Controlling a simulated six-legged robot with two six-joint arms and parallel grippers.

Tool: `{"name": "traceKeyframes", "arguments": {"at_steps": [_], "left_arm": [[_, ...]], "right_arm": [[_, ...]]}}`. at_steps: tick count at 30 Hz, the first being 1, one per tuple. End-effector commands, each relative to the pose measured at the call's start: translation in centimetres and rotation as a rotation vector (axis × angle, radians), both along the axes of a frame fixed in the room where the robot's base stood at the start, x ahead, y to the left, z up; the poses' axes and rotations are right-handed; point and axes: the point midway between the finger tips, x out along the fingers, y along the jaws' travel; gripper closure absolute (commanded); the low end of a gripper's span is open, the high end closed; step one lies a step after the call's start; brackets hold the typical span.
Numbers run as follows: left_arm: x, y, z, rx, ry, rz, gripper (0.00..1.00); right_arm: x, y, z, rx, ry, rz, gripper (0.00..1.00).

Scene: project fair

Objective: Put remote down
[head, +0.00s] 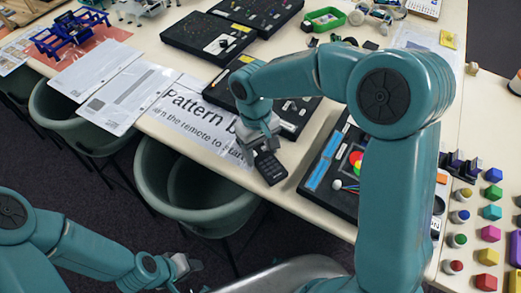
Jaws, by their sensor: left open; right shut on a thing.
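A dark remote with rows of buttons (270,168) is at the near edge of the long cream table (205,139). My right gripper (262,146) is shut on its upper end. The remote tilts toward the near edge; I cannot tell whether it touches the tabletop. My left gripper (187,268) is low in front of the table, away from the remote. It is open and nothing shows in it.
A printed sign (190,115) lies left of the remote. A black board with coloured discs (326,178) is to the right. Black cases (207,38) lie behind. Green tub chairs (160,175) stand against the near edge. Coloured blocks (492,212) fill the right side.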

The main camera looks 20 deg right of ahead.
Motion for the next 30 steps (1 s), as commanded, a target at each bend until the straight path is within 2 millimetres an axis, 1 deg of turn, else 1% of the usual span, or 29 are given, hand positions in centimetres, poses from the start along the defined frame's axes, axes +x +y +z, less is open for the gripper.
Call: {"name": "traceKeyframes", "arguments": {"at_steps": [1, 3, 9, 14, 15, 16, 17, 25, 27, 29, 30], "left_arm": [[0.0, 0.0, 0.0, 0.000, 0.000, 0.000, 0.57], [0.0, 0.0, 0.0, 0.000, 0.000, 0.000, 0.57], [0.0, 0.0, 0.0, 0.000, 0.000, 0.000, 0.57], [0.0, 0.0, -0.4, 0.000, 0.000, 0.000, 0.57], [0.0, 0.0, -0.3, 0.000, 0.000, 0.000, 0.57], [0.0, 0.0, -0.3, 0.000, 0.000, 0.000, 0.57], [0.0, 0.0, -0.3, 0.000, 0.000, 0.000, 0.57], [0.0, 0.0, -0.1, 0.000, 0.000, 0.000, 0.57], [0.0, 0.0, 0.3, 0.000, 0.000, 0.000, 0.57], [0.0, 0.0, 0.0, 0.000, 0.000, 0.000, 0.57], [0.0, 0.0, 0.0, 0.000, 0.000, 0.000, 0.57]], "right_arm": [[0.0, 0.0, -0.5, 0.000, 0.001, 0.001, 0.74], [0.0, 0.0, -0.8, 0.000, 0.000, 0.001, 0.74], [0.0, 0.0, -0.8, 0.000, -0.001, 0.001, 0.74], [0.0, 0.0, -1.3, 0.000, -0.001, 0.001, 0.74], [0.0, 0.0, -1.1, 0.000, -0.001, 0.001, 0.26], [0.0, 0.0, -1.1, 0.000, -0.001, 0.001, 0.16], [0.0, 0.0, -1.1, 0.000, -0.001, 0.001, 0.13], [0.0, 0.0, -1.0, 0.000, -0.001, 0.001, 0.13], [0.0, 0.0, -0.4, 0.000, -0.001, 0.001, 0.13], [0.2, 0.1, 0.1, 0.001, -0.005, 0.000, 0.13], [0.4, 0.1, 0.8, 0.000, -0.006, 0.000, 0.13]]}}
